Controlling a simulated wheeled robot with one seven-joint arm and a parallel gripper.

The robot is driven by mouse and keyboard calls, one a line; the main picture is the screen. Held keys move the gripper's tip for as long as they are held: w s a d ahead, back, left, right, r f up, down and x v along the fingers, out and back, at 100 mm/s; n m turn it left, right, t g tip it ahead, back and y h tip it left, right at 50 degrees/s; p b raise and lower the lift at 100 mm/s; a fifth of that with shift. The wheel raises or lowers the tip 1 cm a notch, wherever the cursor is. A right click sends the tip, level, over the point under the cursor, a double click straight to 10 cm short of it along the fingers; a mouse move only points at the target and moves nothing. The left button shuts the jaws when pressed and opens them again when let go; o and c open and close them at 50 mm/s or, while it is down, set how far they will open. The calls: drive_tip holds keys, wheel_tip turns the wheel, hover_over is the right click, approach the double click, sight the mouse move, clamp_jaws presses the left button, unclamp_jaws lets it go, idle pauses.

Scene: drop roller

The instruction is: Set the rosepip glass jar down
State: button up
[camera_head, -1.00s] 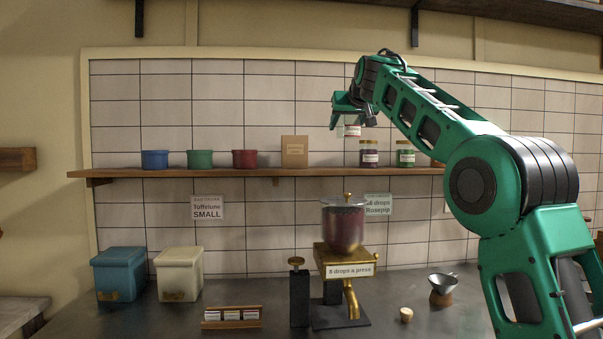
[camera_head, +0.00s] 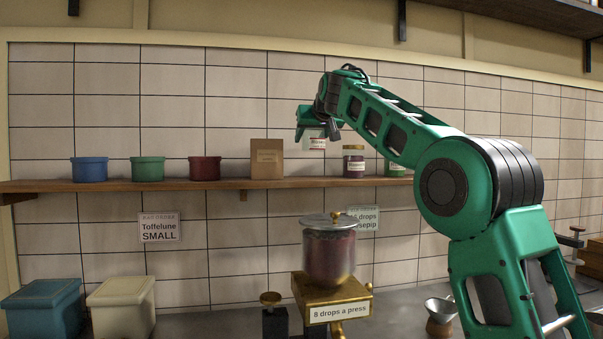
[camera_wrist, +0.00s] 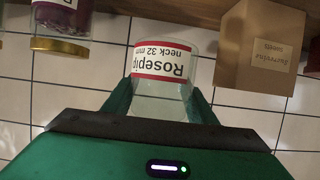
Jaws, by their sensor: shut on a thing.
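My gripper (camera_head: 318,128) is shut on the rosepip glass jar (camera_head: 317,143). The wrist view shows the clear jar (camera_wrist: 160,68) between both fingers (camera_wrist: 163,95), with a red-bordered label reading "Rosepip neck 32 mm". The jar looks roughly upright and hangs above the wooden wall shelf (camera_head: 222,184), apart from it. In the head view it lies between a brown packet (camera_head: 267,160) and a gold-lidded jar (camera_head: 354,163). Much of the jar is hidden by my gripper in that view.
Blue (camera_head: 89,169), green (camera_head: 148,169) and red (camera_head: 205,169) tubs stand on the shelf at left. A green-filled jar (camera_head: 395,168) is partly behind my arm. Below stand a brass dispenser marked "8 drops a press" (camera_head: 331,300), two lidded bins and a funnel (camera_head: 440,308).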

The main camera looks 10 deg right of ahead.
sight(322, 147)
drive_tip(key=shift+d+f, duration=0.15)
drive_tip(key=shift+f, duration=3.85)
drive_tip(key=o, duration=1.2)
drive_tip(key=shift+f, duration=0.1)
drive_tip(key=v, duration=1.2)
